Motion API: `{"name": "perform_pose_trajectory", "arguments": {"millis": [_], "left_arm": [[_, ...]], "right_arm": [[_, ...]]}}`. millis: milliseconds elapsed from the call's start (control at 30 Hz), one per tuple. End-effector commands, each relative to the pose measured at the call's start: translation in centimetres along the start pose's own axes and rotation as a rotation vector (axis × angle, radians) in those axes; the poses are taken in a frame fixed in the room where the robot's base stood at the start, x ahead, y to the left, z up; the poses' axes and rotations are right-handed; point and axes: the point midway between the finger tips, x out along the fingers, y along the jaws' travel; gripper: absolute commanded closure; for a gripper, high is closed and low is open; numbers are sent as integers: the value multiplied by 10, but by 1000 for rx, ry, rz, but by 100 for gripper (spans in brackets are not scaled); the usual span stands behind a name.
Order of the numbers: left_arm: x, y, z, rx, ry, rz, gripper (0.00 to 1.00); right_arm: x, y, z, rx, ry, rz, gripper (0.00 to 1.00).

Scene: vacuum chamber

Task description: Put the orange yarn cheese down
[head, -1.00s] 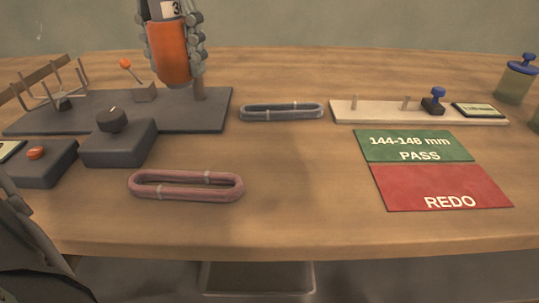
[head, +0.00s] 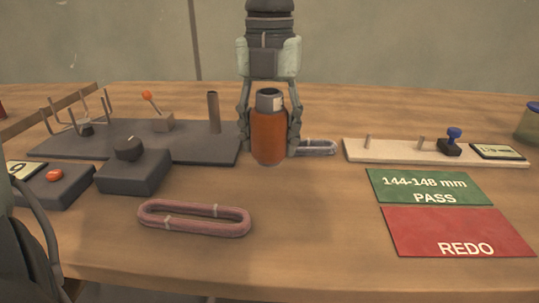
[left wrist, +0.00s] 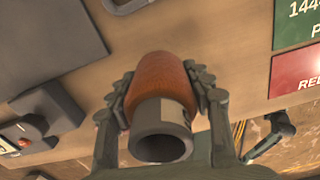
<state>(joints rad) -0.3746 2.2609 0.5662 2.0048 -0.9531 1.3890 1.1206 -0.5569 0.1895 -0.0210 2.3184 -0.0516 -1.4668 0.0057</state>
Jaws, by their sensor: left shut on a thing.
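The orange yarn cheese (head: 268,138), an orange cylinder on a grey tube, is upright between the fingers of my left gripper (head: 269,125), which is shut on it. It stands over the middle of the wooden table, in front of a grey skein; I cannot tell whether its base touches the wood. In the left wrist view the yarn cheese (left wrist: 160,80) has its open tube end towards the camera, with the fingers of the left gripper (left wrist: 163,95) on both sides. A greenish-grey part at the lower right there may be my right gripper (left wrist: 270,135); its jaws are unclear.
A dark grey board (head: 190,145) with an upright post (head: 213,112) lies to the left. A pink skein (head: 194,218) lies in front, and the grey skein (head: 318,147) is partly hidden. Green PASS (head: 425,187) and red REDO (head: 455,232) areas lie right. The front middle is clear.

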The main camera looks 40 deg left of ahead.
Motion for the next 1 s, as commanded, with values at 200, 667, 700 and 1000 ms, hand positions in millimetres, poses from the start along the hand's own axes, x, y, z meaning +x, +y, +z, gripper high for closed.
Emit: {"name": "perform_pose_trajectory", "arguments": {"millis": [200, 667, 700, 1000], "left_arm": [[25, 0, 0, -1, 4, 0, 81], [41, 0, 1, -3, -2, -1, 81], [42, 0, 1, -2, -2, -1, 81], [43, 0, 1, -2, -2, 0, 42]], "right_arm": [[0, 0, -1, 0, 2, -1, 60], [6, -1, 4, -2, -12, -1, 60], [6, -1, 3, -1, -12, -1, 60], [-11, 2, -4, 2, 13, 5, 60]]}}
